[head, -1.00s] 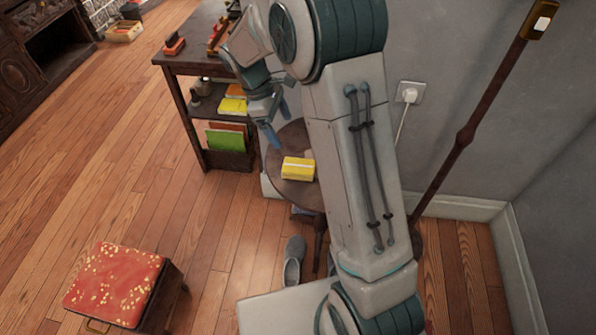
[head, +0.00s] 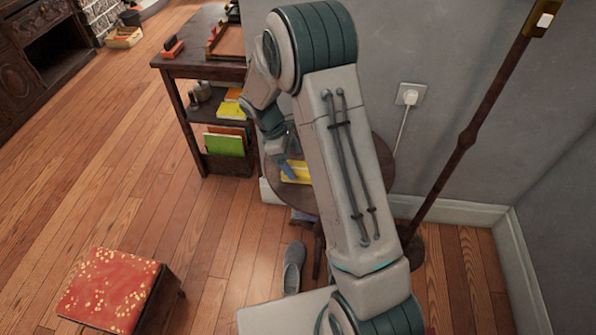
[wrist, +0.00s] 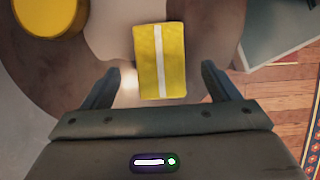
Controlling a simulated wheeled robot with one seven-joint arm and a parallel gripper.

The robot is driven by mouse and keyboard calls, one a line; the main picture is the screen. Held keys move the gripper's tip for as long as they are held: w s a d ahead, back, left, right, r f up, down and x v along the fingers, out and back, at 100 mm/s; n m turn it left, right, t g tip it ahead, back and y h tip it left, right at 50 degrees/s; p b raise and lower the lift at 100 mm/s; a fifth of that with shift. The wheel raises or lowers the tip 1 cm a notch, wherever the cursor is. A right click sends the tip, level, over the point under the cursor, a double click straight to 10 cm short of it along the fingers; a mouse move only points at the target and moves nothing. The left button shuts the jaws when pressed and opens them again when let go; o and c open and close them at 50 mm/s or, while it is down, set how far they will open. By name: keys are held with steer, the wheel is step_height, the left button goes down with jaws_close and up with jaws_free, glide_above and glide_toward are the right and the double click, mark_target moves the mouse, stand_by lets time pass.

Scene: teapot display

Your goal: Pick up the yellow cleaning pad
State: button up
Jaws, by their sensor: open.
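The yellow cleaning pad (wrist: 172,60) is a small yellow block with a white stripe. It lies on a round dark wooden table (head: 357,193). In the head view the pad (head: 298,172) is partly covered by my arm and gripper. My gripper (wrist: 170,90) is open and empty, its two fingers spread to the left and right of the pad's near end in the wrist view. I cannot tell how far above the table the fingertips are. In the head view my gripper (head: 283,160) is at the pad's left side.
A round yellow object (wrist: 48,14) is at the upper left of the wrist view. A dark shelf table (head: 190,68) with books stands behind to the left. A red stool (head: 110,290) is at the lower left. A wooden pole (head: 480,125) leans right.

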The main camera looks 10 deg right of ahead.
mark_target(297, 168)
steer(key=shift+x, duration=1.45)
steer(key=shift+f, duration=0.25)
steer(key=shift+c, duration=0.3)
steer(key=c, duration=1.1)
steer(key=shift+r, duration=0.65)
step_height(297, 168, up, 3)
steer(key=shift+r+p, duration=0.1)
steer(key=shift+p, duration=0.2)
steer(key=s+d+r, duration=0.2)
steer(key=s, duration=0.1)
steer(key=s+d+r, duration=0.2)
steer(key=s, duration=0.1)
steer(key=s+d+r+p, duration=0.1)
steer(key=s+d+r, duration=0.2)
steer(key=shift+s, duration=0.2)
